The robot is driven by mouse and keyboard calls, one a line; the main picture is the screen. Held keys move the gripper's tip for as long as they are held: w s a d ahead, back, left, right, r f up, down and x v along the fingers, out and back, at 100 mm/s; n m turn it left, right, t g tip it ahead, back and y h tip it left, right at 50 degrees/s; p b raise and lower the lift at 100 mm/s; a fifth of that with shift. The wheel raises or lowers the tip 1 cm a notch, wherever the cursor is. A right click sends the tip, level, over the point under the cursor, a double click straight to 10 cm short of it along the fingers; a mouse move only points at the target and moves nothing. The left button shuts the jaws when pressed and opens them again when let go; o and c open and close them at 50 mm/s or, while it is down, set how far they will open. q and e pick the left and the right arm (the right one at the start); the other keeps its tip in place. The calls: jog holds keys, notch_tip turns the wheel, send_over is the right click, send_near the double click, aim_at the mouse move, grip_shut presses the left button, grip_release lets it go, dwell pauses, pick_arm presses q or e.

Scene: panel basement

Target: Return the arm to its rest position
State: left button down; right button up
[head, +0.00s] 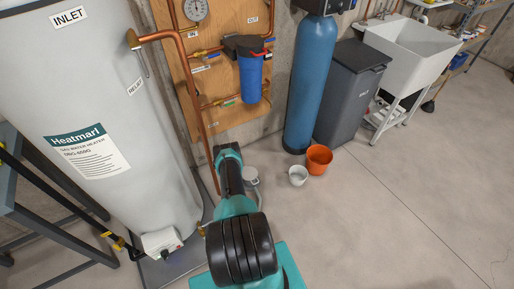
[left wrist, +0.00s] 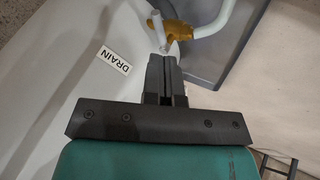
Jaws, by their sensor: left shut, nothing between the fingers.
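My left arm (head: 239,245), teal and black, reaches forward at the foot of the white water heater (head: 95,120) in the head view. Its gripper is hidden there. In the left wrist view my left gripper (left wrist: 163,60) is shut and empty. Its fingertips are close to a brass drain valve (left wrist: 172,30) with a pale handle or pipe; I cannot tell whether they touch. A DRAIN label (left wrist: 115,60) is on the heater beside it. My right gripper is not in view.
A copper pipe (head: 190,95) runs down beside the heater. A white cup (head: 298,175) and an orange bucket (head: 319,159) stand on the floor near the blue tank (head: 311,85). A dark metal frame (head: 50,225) is at left. The floor (head: 410,190) at right is clear.

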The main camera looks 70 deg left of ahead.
pick_arm(q)
jog(key=w+d+r+m+t+h, duration=0.15)
jog(key=w+d+r+m, duration=0.3)
jog(key=w, duration=0.65)
jog(key=w+d+r+m+t+h, duration=0.1)
jog(key=w+d+r+m+t, duration=0.2)
jog(key=w+r+m, duration=0.5)
jog(key=w+d+r+m+t+h, duration=0.2)
jog(key=w+d+r, duration=0.1)
jog(key=w, duration=1)
jog(key=w+d+r+m+h, duration=0.1)
jog(key=w+d+r+m, duration=0.35)
jog(key=d+r, duration=0.25)
jog(key=w+d+r+m+h, duration=0.2)
jog(key=w+d+r+m, duration=0.1)
jog(key=d+r+m, duration=0.3)
jog(key=s+d+r+m+g+h, duration=0.1)
jog(key=s+d+r+m+h, duration=0.1)
jog(key=d+r+m, duration=0.5)
jog(key=d+r, duration=0.5)
jog(key=d, duration=0.1)
jog(key=shift+s+d+r+m+g, duration=0.15)
jog(key=shift+r+m+g, duration=0.1)
jog(key=shift+m+g, duration=0.1)
